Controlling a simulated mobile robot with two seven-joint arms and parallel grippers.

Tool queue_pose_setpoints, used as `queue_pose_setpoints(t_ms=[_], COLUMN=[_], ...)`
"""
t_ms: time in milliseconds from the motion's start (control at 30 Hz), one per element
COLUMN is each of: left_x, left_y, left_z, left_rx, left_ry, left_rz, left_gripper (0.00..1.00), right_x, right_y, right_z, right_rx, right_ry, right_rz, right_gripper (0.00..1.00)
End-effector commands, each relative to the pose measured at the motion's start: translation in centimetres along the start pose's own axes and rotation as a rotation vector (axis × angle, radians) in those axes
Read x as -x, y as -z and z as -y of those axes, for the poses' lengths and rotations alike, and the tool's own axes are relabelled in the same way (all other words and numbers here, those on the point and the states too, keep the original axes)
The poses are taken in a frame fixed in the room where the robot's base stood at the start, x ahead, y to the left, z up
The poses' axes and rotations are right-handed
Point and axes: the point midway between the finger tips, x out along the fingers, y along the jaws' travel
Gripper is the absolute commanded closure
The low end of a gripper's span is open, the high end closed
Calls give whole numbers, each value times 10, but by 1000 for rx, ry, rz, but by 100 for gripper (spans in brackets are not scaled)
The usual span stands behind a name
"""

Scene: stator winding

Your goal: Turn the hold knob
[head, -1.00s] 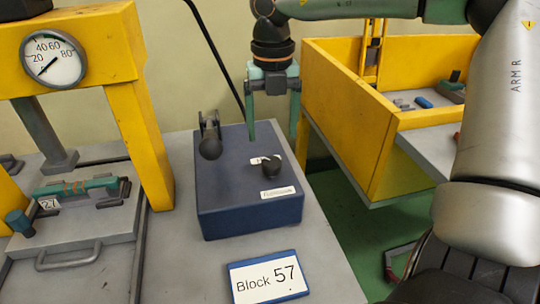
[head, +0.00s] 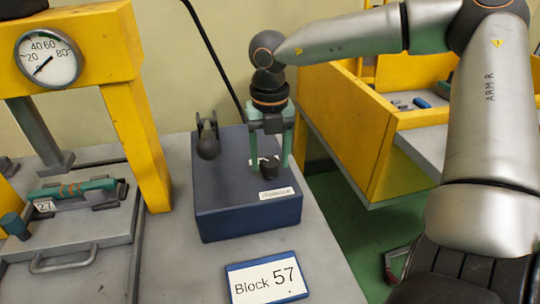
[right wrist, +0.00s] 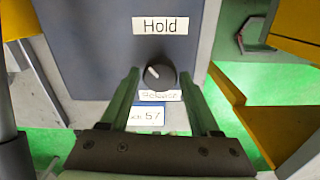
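The hold knob (head: 268,168) is a small black knob on the top of a dark blue box (head: 240,215). In the right wrist view the knob (right wrist: 159,75) has a white pointer mark aimed up and left, with a "Hold" label (right wrist: 160,25) above and a partly covered label (right wrist: 160,96) below. My right gripper (head: 268,167) is over the box, fingers pointing down. Its green fingers (right wrist: 160,75) are spread on either side of the knob, with visible gaps. My left gripper is out of view.
A "Block 57" card (head: 266,279) lies in front. A yellow press frame with a gauge (head: 49,57) stands left. A yellow bin (head: 350,140) stands right.

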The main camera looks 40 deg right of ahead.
Motion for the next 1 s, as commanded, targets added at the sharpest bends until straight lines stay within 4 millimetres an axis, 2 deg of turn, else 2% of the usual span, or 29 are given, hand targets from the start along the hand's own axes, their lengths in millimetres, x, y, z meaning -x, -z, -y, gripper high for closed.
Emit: queue_pose_setpoints(t_ms=[67,533,767,1000], left_x=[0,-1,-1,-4], left_y=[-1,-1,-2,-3], left_z=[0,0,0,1], left_rx=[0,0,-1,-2], left_ry=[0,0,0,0], left_rz=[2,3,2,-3], left_gripper=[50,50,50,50], right_x=[0,0,0,0], right_y=[0,0,0,-1], right_z=[0,0,0,0], right_rx=[0,0,13,106], right_ry=[0,0,-1,0], right_rz=[0,1,1,3], right_gripper=[47,100,100,100])
